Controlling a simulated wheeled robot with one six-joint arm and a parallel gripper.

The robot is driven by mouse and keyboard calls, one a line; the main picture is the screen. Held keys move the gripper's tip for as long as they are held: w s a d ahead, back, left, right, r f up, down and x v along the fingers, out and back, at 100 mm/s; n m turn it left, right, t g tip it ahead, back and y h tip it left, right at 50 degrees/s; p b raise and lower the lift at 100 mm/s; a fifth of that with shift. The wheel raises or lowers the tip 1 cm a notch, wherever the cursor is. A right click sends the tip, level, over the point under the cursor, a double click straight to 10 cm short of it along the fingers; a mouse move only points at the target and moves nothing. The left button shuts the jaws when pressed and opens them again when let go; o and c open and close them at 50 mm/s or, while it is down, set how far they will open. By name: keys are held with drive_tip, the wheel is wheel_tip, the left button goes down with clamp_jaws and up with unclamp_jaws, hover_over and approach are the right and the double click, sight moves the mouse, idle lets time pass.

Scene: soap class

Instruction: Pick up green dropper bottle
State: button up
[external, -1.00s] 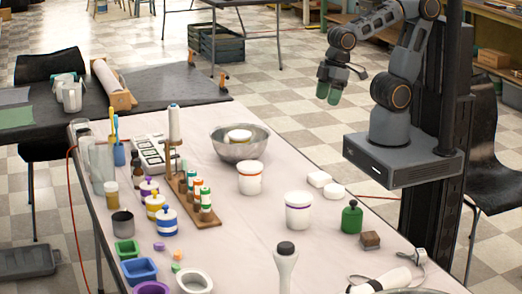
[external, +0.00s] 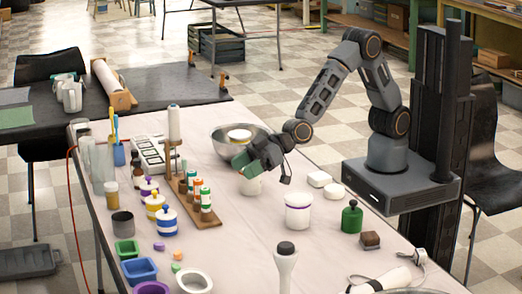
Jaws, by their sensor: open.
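A wooden rack (external: 181,201) on the table holds several small brown dropper bottles with coloured bands. The nearest one, a dropper bottle with green on it (external: 206,201), stands upright at the rack's front end. A separate squat green bottle (external: 352,218) with a narrow neck stands on the right of the table. My gripper (external: 240,160) has green fingertips and is open and empty. It hangs above the table, to the right of and higher than the rack.
A metal bowl (external: 222,138) stands behind my gripper. A white tub with a purple band (external: 298,222) and white soap-like blocks (external: 319,179) are to the right. Striped jars (external: 167,221) stand left of the rack. A pale pestle-like tool (external: 285,265) stands at the front.

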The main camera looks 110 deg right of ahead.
approach(205, 194)
drive_tip(key=d+x, duration=0.1)
drive_tip(key=x, duration=0.4)
drive_tip(key=shift+f+x, duration=0.2)
drive_tip(key=shift+x, duration=1.05)
drive_tip(key=shift+f+x, duration=0.2)
drive_tip(key=shift+x, duration=1)
drive_tip(key=shift+s+d, duration=0.15)
drive_tip(key=c, duration=1)
drive_tip(key=shift+r, duration=0.1)
